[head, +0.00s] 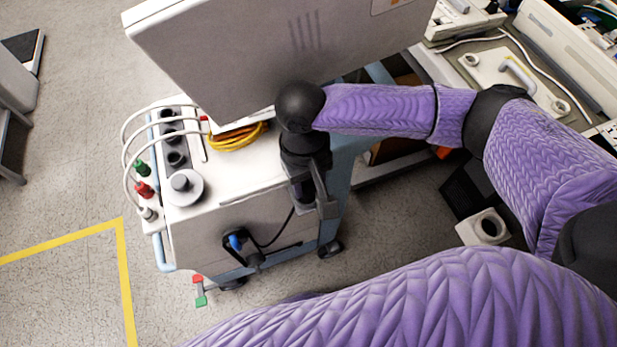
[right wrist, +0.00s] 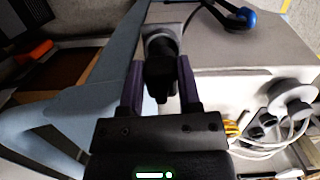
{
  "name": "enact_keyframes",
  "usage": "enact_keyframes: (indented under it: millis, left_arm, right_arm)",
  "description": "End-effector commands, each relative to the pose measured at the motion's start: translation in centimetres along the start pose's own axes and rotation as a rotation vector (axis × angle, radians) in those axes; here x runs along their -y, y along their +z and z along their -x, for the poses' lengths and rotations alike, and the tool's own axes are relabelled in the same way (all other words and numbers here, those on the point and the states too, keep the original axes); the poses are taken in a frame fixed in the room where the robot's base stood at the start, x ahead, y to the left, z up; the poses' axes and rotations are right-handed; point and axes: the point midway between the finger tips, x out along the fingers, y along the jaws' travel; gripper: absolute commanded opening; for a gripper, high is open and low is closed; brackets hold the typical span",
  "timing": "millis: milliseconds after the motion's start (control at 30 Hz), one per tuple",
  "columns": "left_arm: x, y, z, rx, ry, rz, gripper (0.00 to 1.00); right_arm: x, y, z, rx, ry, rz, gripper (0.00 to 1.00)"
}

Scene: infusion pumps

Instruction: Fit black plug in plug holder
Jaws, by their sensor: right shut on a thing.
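My right gripper (head: 318,203) points down at the right end of the white cart (head: 262,165). In the right wrist view my right gripper (right wrist: 162,82) is shut on the black plug (right wrist: 161,68), which sits between its two fingers. In the head view the plug is mostly hidden by the gripper and wrist. A black cable (head: 277,232) hangs near it. A blue and black piece (head: 238,242) is on the cart's front face; it also shows in the right wrist view (right wrist: 243,17). I cannot clearly tell the plug holder apart. My left gripper is out of view.
A large grey-white device (head: 270,50) stands above the cart, close to my right wrist. Plugs with white cables (head: 125,150) and a round knob (head: 185,187) are at the cart's left. The cart's blue frame (right wrist: 115,75) lies beside the fingers.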

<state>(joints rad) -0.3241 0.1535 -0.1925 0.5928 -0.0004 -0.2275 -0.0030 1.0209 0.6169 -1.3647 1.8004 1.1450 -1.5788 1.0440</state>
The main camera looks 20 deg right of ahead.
Motion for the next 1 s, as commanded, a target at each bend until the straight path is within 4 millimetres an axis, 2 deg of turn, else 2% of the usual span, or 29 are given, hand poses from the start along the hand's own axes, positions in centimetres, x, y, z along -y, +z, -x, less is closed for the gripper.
enact_keyframes:
  millis: [533,1000]
  left_arm:
    - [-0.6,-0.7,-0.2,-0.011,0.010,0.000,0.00]
    - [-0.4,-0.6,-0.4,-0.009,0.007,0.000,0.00]
  right_arm:
    - [0.0,-0.2,-1.4,0.001,-0.001,0.000,0.00]
    - [0.0,-0.3,-2.5,0.001,0.000,0.000,0.00]
